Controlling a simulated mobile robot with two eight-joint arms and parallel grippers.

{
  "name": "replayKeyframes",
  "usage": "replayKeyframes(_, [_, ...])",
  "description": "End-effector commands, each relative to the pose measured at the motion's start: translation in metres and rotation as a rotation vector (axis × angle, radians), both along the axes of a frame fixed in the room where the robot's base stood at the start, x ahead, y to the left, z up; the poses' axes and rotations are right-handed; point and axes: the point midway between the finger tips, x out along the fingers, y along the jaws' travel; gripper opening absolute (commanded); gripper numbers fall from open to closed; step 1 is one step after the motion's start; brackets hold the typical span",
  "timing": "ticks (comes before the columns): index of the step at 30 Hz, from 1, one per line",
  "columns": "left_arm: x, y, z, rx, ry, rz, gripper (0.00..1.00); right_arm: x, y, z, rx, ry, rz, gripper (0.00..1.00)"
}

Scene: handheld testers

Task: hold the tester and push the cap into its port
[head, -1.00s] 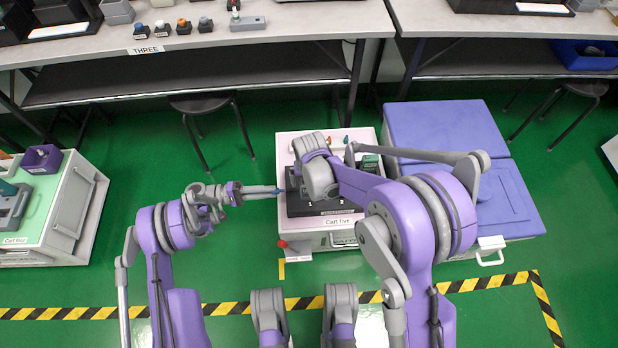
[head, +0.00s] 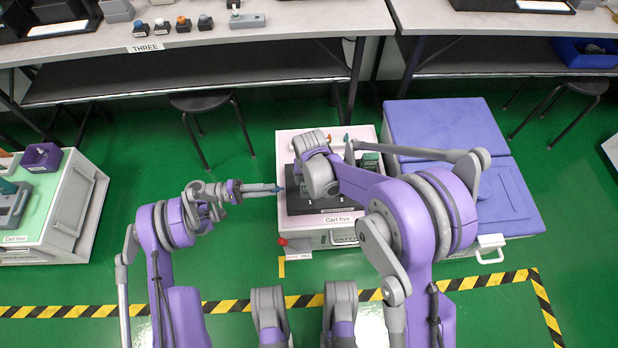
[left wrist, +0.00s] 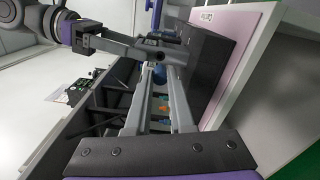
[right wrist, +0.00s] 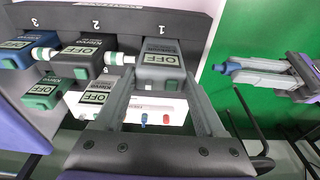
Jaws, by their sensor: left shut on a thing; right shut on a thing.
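My left gripper (head: 276,189) is shut on a small blue cap at its tips, left of the black rack (head: 335,206) on Cart five. The blue cap (right wrist: 227,68) also shows in the right wrist view, and between the fingertips in the left wrist view (left wrist: 159,74). My right gripper (right wrist: 157,72) is shut on the grey tester (right wrist: 160,58) at slot 1; its screen reads OFF. The cap is apart from this tester. The port cannot be made out. In the head view my right arm hides much of the rack.
Testers at slot 2 (right wrist: 88,53) and slot 3 (right wrist: 18,50) stand beside the held one, with pale plugs on their sides. A purple-lidded cart (head: 440,125) adjoins Cart five (head: 290,222) on the right.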

Motion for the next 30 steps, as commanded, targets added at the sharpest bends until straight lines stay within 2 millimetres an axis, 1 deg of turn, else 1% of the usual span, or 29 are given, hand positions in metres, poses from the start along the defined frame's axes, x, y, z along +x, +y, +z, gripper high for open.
replayKeyframes(11, [0.000, -0.002, 0.000, 0.000, 0.000, 0.000, 0.00, 0.000, 0.000, 0.000, 0.000, 0.000, 0.000, 0.04])
replayKeyframes(17, [0.000, -0.011, 0.000, -0.001, -0.002, -0.002, 0.00, 0.000, 0.000, 0.000, 0.000, 0.000, 0.000, 0.04])
replayKeyframes(24, [0.000, -0.029, 0.000, 0.000, -0.004, -0.001, 0.00, 0.000, 0.000, 0.000, 0.000, 0.000, 0.000, 0.04])
replayKeyframes(30, [0.000, -0.035, 0.000, 0.000, -0.005, 0.000, 0.00, 0.000, 0.000, 0.000, 0.000, 0.000, 0.000, 0.04])
